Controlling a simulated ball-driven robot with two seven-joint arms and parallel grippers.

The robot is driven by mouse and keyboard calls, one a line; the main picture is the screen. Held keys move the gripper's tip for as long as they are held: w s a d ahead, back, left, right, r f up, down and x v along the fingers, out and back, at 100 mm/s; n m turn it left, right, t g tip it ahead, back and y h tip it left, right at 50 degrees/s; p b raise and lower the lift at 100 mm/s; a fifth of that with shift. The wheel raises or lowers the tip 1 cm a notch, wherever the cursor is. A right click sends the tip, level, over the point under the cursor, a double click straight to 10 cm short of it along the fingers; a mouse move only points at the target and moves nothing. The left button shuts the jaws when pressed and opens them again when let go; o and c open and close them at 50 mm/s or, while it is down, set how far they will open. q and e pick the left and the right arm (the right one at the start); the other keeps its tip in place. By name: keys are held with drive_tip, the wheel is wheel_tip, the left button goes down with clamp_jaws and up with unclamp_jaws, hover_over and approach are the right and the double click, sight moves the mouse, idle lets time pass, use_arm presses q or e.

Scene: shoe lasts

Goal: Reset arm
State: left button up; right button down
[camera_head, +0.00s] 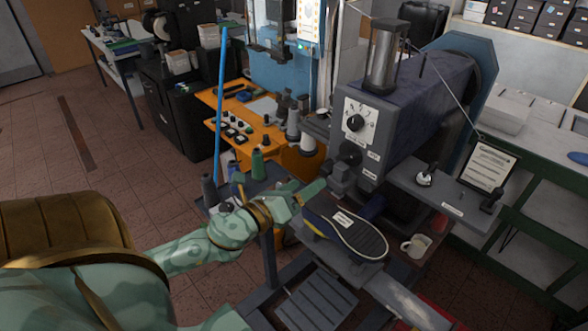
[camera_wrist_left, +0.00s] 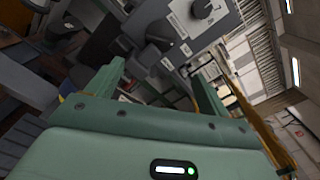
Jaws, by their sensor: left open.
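My left gripper (camera_head: 312,191) reaches in from the left in the head view, with its fingers near the front of the grey machine (camera_head: 402,115). In the left wrist view, the left gripper (camera_wrist_left: 160,88) has its two green fingers spread apart with nothing between them. My right gripper is in neither view.
An orange table (camera_head: 244,122) with thread spools is behind my left arm. A blue pole (camera_head: 220,105) stands upright nearby. A green-framed bench (camera_head: 540,160) is at the right. The tiled floor at left is clear.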

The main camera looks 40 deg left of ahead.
use_arm(q)
drive_tip(key=shift+s+a, duration=0.1)
drive_tip(key=shift+s, duration=1.05)
